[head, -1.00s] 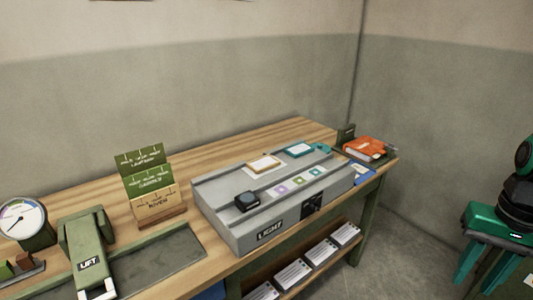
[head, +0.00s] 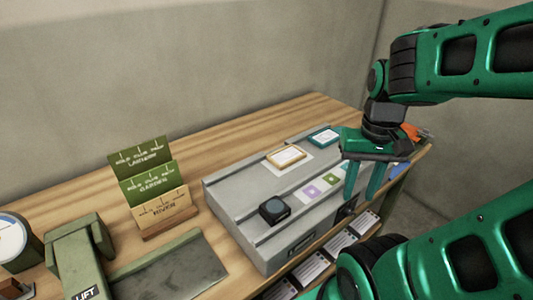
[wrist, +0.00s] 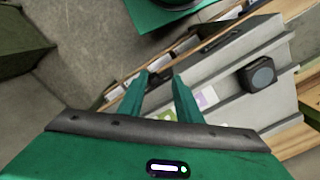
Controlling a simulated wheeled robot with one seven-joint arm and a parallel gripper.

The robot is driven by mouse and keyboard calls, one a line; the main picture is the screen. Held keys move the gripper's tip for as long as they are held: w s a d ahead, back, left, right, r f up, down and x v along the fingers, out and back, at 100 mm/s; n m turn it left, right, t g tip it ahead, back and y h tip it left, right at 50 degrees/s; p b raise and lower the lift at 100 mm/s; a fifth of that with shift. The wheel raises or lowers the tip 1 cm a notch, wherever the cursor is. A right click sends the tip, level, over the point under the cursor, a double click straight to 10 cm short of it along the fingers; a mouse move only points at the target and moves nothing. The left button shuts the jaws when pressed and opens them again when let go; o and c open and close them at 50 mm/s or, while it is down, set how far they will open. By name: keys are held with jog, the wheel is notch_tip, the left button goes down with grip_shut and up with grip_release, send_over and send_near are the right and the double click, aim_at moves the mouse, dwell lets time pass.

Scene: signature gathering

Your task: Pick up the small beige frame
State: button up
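The small beige frame (head: 286,156) lies on the top of the grey LIGHT box, on a pale patch near its back edge. It has a tan border and a white middle. A similar teal frame (head: 324,136) lies to its right. My gripper (head: 362,196) is green, with its two fingers apart and nothing between them. It hangs over the front right of the grey box, right of and nearer than the beige frame, not touching it. In the wrist view my fingers (wrist: 160,80) point toward the box's front edge; I cannot make out the beige frame there.
The grey box (head: 235,201) carries a black knob block (head: 274,209) and coloured squares (head: 313,191). Green and tan cards (head: 148,180) stand to the left, beside the LIFT device (head: 80,255). White cards (head: 341,241) lie on a lower shelf. An orange book (head: 412,131) is behind my gripper.

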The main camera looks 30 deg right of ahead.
jog(key=shift+o, duration=0.4)
jog(key=shift+d, duration=0.15)
jog(key=o, duration=0.5)
jog(key=shift+s+r, duration=0.2)
jog(key=shift+s, duration=0.1)
jog(key=o, duration=0.5)
jog(key=shift+r+n, duration=0.3)
jog(key=shift+c, duration=0.2)
jog(key=shift+o, duration=0.7)
jog(key=w+r+n, duration=0.4)
jog(key=w+n, duration=0.9)
jog(key=w, duration=0.1)
jog(key=shift+w+a+n, duration=0.15)
jog(key=shift+a+n, duration=0.2)
jog(key=shift+n, duration=0.05)
jog(key=n, duration=1.2)
send_near(286, 154)
jog(key=shift+f, duration=4)
